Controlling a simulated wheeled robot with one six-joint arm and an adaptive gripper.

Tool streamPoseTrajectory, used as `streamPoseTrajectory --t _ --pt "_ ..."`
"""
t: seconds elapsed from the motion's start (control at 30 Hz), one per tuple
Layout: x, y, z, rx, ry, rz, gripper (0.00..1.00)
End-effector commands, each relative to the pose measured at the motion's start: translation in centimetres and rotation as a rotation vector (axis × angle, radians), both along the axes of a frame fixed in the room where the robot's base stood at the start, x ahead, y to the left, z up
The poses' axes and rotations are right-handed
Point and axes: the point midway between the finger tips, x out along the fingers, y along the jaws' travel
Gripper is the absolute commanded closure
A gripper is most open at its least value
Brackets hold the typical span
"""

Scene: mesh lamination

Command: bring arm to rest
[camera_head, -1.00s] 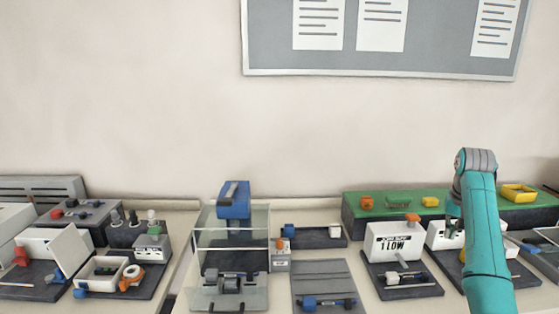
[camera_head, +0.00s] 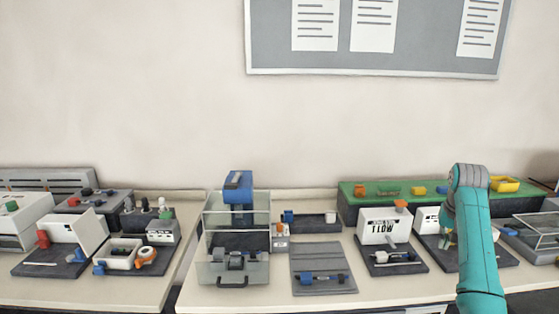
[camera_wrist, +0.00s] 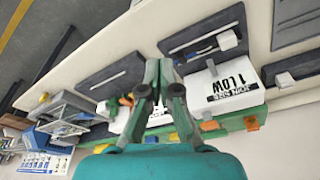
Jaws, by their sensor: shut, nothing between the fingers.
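My teal arm (camera_head: 474,240) stands at the right of the head view, over the bench, with its grey elbow joint on top. It covers part of a white box station behind it. My gripper (camera_wrist: 159,64) shows in the wrist view with its two grey-green fingers together at the tips and nothing between them. It hangs above the bench near the white box marked "1 LOW" (camera_wrist: 236,88). In the head view the fingers are mostly hidden by my arm.
The white "1 LOW" box (camera_head: 383,228) stands left of my arm. A green shelf (camera_head: 350,208) with small coloured blocks runs behind. A clear-walled blue press (camera_head: 237,188) and a grey plate (camera_head: 323,260) stand further left. A clear-lidded case (camera_head: 538,228) is at right.

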Motion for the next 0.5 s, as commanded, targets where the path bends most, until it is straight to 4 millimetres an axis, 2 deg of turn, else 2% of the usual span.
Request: streamPoseTrajectory --t 0.27,0.37,0.5 --pt "-0.1 1.4 -5.7 -0.015 -0.037 0.022 1.00" --pt "-0.3 2.3 -8.5 -0.023 -0.058 0.035 1.00" --pt "-1.2 3.9 -13.8 -0.039 -0.100 0.058 1.00"
